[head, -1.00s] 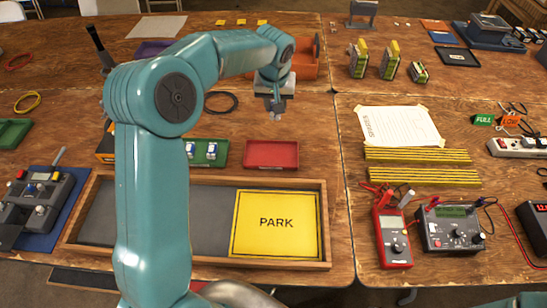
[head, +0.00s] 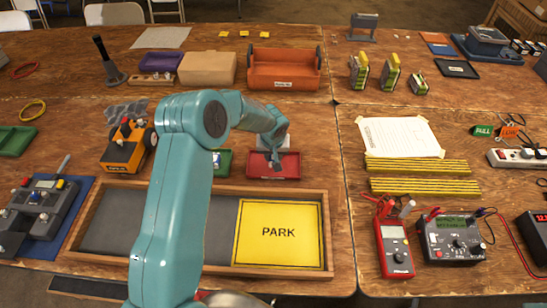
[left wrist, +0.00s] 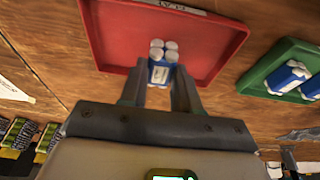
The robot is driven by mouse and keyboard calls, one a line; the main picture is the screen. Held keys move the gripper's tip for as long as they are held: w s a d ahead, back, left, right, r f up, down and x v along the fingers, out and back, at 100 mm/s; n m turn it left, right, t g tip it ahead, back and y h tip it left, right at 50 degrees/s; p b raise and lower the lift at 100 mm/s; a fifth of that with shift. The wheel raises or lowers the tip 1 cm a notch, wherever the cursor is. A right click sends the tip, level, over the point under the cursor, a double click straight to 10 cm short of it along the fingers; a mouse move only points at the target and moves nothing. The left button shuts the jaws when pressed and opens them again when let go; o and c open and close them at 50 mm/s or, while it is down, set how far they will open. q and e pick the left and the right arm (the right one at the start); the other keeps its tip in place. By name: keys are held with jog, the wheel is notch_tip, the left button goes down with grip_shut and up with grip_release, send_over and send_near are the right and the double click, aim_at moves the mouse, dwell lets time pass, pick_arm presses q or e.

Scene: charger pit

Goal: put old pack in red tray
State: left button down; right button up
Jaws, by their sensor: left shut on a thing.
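The red tray (head: 292,172) lies behind the wooden frame with the yellow PARK plate; it also fills the upper left wrist view (left wrist: 112,35). My left gripper (head: 274,163) is over this tray in the head view. In the left wrist view my left gripper (left wrist: 159,85) is shut on a blue and white pack (left wrist: 160,71) with round white cell ends. The pack appears within the tray's outline; I cannot tell whether it touches the floor of the tray. My right gripper is not in view.
A green tray (left wrist: 258,75) with blue and white packs (left wrist: 287,78) is beside the red tray. A yellow PARK plate (head: 279,244) lies in the wooden frame (head: 328,232). An orange vehicle (head: 127,146) stands at left. Yellow strips (head: 420,187) lie at right.

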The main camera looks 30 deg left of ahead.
pick_arm(q)
jog(key=shift+f, duration=0.8)
jog(key=shift+w+f, duration=0.15)
jog(key=shift+f, duration=0.1)
jog(key=shift+f+b, duration=0.1)
jog(key=shift+b, duration=0.2)
jog(key=c, duration=0.8)
grip_release()
